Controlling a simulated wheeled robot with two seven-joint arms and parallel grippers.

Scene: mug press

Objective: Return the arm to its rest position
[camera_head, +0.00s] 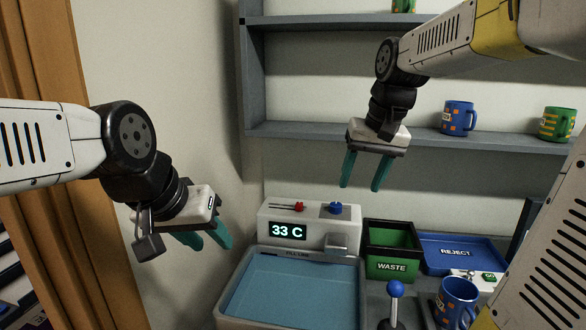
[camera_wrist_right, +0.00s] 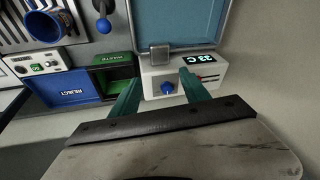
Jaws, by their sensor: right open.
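My right gripper (camera_head: 362,172) is open and empty, with its two teal fingers pointing down above the white control box (camera_head: 268,216). In the right wrist view its fingers (camera_wrist_right: 158,95) stand apart with nothing between them. The box shows "33 C", a red slider and a blue knob (camera_head: 336,208). My left gripper (camera_head: 207,240) hangs at the left, left of the blue basin (camera_head: 225,300). Its teal fingers look apart and nothing shows between them.
A shelf (camera_head: 300,131) behind holds a blue mug (camera_head: 458,118) and a green mug (camera_head: 556,123). Below are a green waste bin (camera_head: 392,266), a blue reject tray (camera_head: 455,253), a blue-knobbed lever (camera_head: 395,290) and another blue mug (camera_head: 457,300). A wooden post (camera_head: 95,260) stands left.

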